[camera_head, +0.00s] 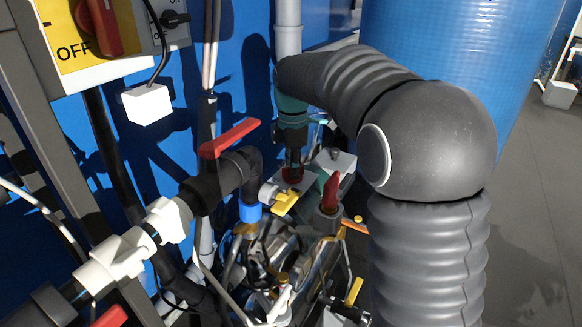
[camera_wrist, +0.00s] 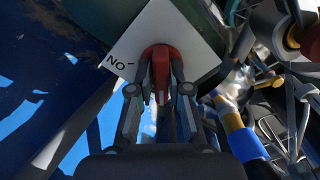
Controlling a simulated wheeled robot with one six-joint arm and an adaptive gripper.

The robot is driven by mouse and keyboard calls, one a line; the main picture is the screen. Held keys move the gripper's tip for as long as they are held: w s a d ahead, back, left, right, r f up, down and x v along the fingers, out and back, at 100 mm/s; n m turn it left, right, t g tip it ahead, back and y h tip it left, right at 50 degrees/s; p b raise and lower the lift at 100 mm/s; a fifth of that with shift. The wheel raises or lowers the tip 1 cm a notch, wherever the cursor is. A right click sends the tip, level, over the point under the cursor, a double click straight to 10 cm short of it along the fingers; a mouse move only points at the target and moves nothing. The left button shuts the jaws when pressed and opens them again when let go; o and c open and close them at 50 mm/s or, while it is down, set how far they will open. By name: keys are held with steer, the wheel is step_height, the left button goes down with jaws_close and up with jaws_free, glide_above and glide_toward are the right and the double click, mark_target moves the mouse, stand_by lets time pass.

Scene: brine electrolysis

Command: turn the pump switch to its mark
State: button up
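The pump switch is a red knob (camera_wrist: 161,68) on a white plate (camera_wrist: 198,38) in the wrist view. Black lettering with the letters N and O and a short dark mark (camera_wrist: 137,50) lie on the plate left of the knob. My gripper (camera_wrist: 161,72) reaches straight onto the knob, one finger on each side, and appears shut on it. In the head view my gripper (camera_head: 292,157) points down at the red knob (camera_head: 292,174) on its pale plate (camera_head: 300,184). My arm and gripper hide part of it there.
A second red knob (camera_head: 331,192) stands close to the right. A red-handled valve (camera_head: 230,138), a yellow valve handle (camera_head: 285,202) and black pipes crowd the left. A yellow OFF panel (camera_head: 75,45) is upper left. A blue tank (camera_head: 460,50) stands behind; grey floor (camera_head: 535,200) is clear at right.

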steer(key=o, duration=0.3)
steer(key=shift+w+d, duration=0.2)
steer(key=shift+o, duration=0.2)
steer(key=shift+s+a, duration=0.1)
steer(key=shift+a, duration=0.05)
step_height(320, 180, up, 12)
